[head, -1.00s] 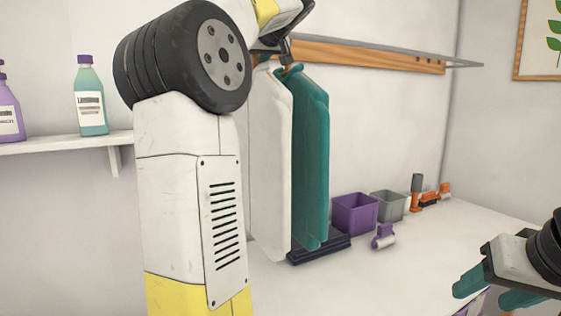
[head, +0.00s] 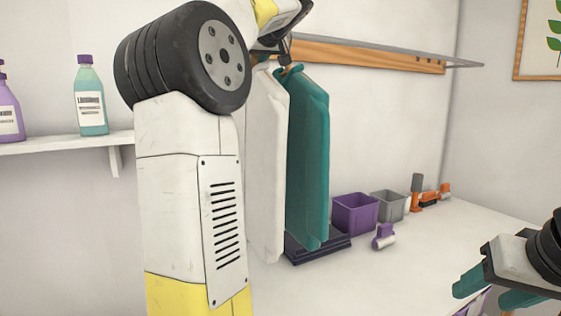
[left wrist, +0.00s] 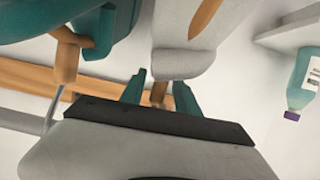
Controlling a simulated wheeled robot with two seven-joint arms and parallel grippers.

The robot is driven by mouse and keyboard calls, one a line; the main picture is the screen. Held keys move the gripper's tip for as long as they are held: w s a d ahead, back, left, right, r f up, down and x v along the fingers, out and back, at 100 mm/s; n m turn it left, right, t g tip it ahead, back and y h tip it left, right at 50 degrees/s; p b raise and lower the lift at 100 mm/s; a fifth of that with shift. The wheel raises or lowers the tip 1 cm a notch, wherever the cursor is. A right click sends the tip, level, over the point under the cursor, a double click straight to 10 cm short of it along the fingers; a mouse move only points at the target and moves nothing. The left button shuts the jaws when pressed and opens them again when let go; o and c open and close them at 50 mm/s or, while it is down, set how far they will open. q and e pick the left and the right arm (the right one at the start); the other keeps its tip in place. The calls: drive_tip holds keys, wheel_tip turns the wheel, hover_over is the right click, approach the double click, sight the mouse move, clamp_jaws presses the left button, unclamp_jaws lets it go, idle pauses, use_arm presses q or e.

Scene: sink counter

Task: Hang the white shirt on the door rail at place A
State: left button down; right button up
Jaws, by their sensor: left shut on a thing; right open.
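The white shirt (head: 267,165) hangs upright beside my left forearm in the head view, which hides part of it. It also shows at the top of the left wrist view (left wrist: 185,55) with its wooden hanger (left wrist: 204,18). My left gripper (left wrist: 158,97) is shut on the hanger's stem; in the head view it is mostly hidden behind my arm at the top. The wooden rail (head: 370,56) with a grey bar (head: 400,50) runs along the back wall, right of the gripper. No letter marking place A is readable. My right gripper (head: 487,291) is open and empty at the lower right.
A teal shirt (head: 308,160) hangs close to the right of the white one. A dark tray (head: 322,247), purple bin (head: 354,214), grey bin (head: 388,205) and small tools stand on the counter (head: 430,250). Bottles stand on the left shelf (head: 60,140).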

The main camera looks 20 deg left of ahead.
use_arm(q)
drive_tip(key=shift+w+a+f, duration=0.1)
drive_tip(key=shift+w+f, duration=0.1)
drive_tip(key=shift+f, duration=0.3)
drive_tip(key=shift+w+a+f, duration=0.1)
drive_tip(key=shift+w+f, duration=0.05)
drive_tip(key=shift+f, duration=0.35)
drive_tip(key=shift+w+r, duration=0.25)
drive_tip(key=shift+r, duration=1.2)
drive_tip(key=shift+d+r, duration=0.1)
drive_tip(key=shift+r, duration=0.05)
drive_tip(key=shift+r, duration=0.35)
drive_tip(key=shift+s+r, duration=0.15)
drive_tip(key=shift+r, duration=0.6)
drive_tip(key=shift+r, duration=0.1)
drive_tip(key=shift+s+d, duration=0.1)
drive_tip(key=shift+s, duration=0.1)
